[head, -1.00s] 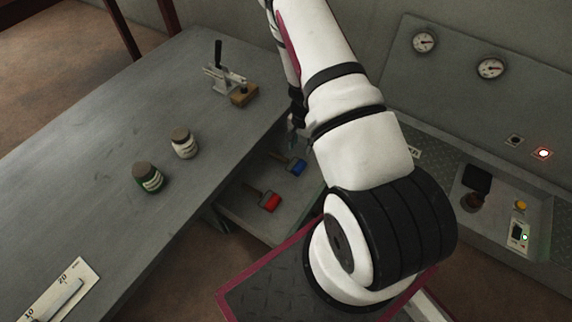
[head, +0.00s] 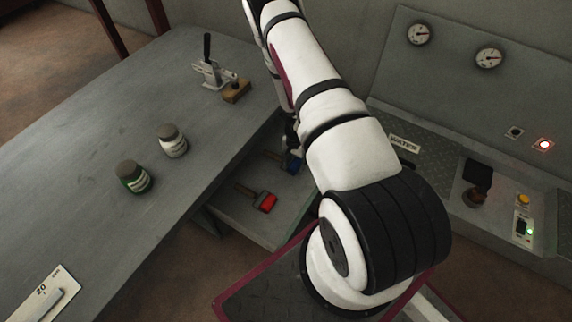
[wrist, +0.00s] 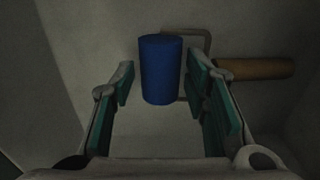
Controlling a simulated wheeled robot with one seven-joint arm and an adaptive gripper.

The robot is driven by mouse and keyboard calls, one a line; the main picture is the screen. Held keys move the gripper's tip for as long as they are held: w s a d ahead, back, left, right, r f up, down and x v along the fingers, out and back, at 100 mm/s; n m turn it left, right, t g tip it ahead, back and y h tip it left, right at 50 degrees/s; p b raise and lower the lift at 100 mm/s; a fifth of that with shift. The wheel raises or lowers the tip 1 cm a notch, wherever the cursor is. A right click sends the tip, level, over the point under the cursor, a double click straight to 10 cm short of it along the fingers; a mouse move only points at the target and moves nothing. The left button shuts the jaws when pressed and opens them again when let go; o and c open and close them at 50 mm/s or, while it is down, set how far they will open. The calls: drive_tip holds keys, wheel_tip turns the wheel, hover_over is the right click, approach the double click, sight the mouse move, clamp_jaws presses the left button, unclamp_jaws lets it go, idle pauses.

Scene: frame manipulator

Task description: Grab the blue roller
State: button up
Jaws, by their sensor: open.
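The blue roller (wrist: 161,72) is in the wrist view, ahead of and between the open fingers of my gripper (wrist: 162,95). Its wire frame and brown handle (wrist: 255,69) extend to the right. The near end of the roller seems to lie between the fingertips, with no clear contact. In the head view the blue roller (head: 292,168) lies on the lower shelf, partly covered by my gripper (head: 291,140) and arm. The fingers are too small there to make out.
A red roller (head: 264,202) lies on the same shelf (head: 240,222), left of the blue one. The workbench top (head: 90,130) above holds a green jar (head: 133,178), a white jar (head: 172,142) and a clamp (head: 212,72). A control panel (head: 480,170) stands at right.

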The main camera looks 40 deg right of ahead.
drive_tip(key=shift+f, duration=0.5)
drive_tip(key=shift+r, duration=0.1)
clamp_jaws()
drive_tip(key=shift+r, duration=0.1)
